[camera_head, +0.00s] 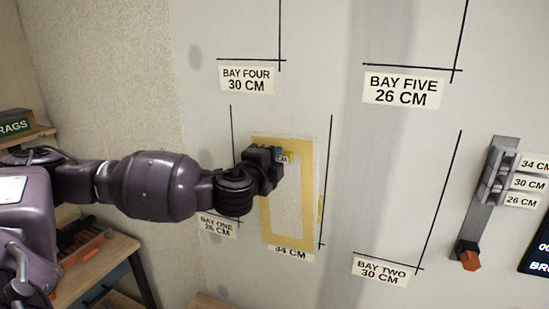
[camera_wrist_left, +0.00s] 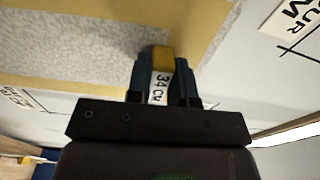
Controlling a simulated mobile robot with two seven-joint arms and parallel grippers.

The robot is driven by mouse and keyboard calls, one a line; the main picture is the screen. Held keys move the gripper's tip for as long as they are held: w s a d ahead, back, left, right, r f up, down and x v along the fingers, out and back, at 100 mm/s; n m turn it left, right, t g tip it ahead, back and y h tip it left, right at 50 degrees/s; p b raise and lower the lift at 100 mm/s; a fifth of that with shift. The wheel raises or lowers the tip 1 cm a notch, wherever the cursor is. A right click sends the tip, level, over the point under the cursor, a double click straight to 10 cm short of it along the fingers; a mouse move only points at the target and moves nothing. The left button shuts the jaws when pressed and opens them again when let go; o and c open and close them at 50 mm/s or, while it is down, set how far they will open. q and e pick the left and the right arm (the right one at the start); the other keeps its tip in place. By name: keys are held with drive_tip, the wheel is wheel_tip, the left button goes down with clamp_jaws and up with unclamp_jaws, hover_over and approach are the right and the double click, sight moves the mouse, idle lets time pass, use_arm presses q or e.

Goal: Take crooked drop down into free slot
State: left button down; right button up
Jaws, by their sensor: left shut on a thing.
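A wallpaper drop with a yellow border (camera_head: 307,190) and a speckled grey middle lies against the wall between the Bay One and Bay Two marks. A 34 CM label (camera_head: 290,253) shows at its lower edge. My left gripper (camera_head: 279,157) is at the drop's upper part, shut on a yellow tab. In the left wrist view the yellow tab (camera_wrist_left: 163,58) sits between the fingers, with a 34 CM tag (camera_wrist_left: 160,88) below it. The gripper hides part of the drop's upper left. My right gripper is not in view.
A grey rack (camera_head: 488,205) with 34, 30 and 26 CM labels hangs at the right, with an orange end piece (camera_head: 470,261). Bay Two (camera_head: 381,271), Bay Four (camera_head: 247,79) and Bay Five (camera_head: 402,89) show bare wall. A wooden bench (camera_head: 108,256) stands at lower left.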

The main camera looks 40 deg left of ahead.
use_arm(q)
drive_tip(key=s+d, duration=0.1)
drive_tip(key=s, duration=0.5)
drive_tip(key=shift+s+d+b, duration=0.15)
drive_tip(key=shift+d+b, duration=0.1)
drive_tip(key=shift+b, duration=0.1)
idle(1.0)
drive_tip(key=d+f+m+h, duration=0.1)
drive_tip(key=d+f, duration=0.6)
drive_tip(key=f, duration=0.4)
drive_tip(key=s+d+f+m+h+b, duration=0.1)
drive_tip(key=d+f+h, duration=0.1)
drive_tip(key=d+f, duration=0.6)
wheel_tip(320, 180, down, 3)
drive_tip(key=shift+s+d, duration=0.15)
drive_tip(key=shift+s, duration=0.15)
drive_tip(key=shift+d, duration=0.1)
